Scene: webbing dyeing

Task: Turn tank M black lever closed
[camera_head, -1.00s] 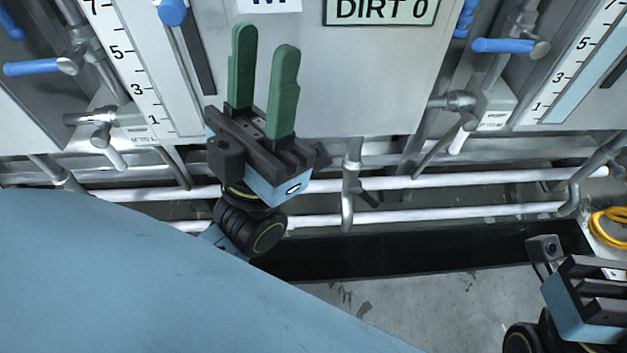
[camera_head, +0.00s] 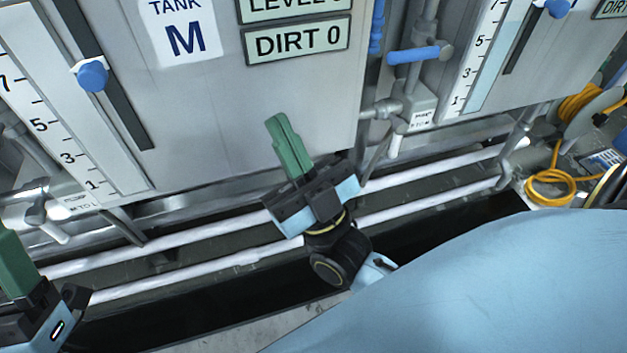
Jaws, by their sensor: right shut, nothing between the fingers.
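Tank M (camera_head: 225,110) is the grey metal tank in the upper middle, with its "TANK M" sign (camera_head: 183,30) and "DIRT 0" plate (camera_head: 297,40). My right gripper (camera_head: 276,122) is in front of the tank's lower edge, its green fingers together and pointing up, with nothing between them. The black lever is not visible; the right gripper and its wrist cover the middle of the pipes under the tank. My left gripper (camera_head: 8,240) is at the lower left, cut off by the picture's edge, with one green finger showing.
White pipes (camera_head: 215,262) run below the tanks. A blue-handled valve (camera_head: 415,54) sits right of tank M, and a blue knob (camera_head: 92,76) is at its left. A yellow hose (camera_head: 550,188) lies coiled at the right. My light blue body fills the lower right.

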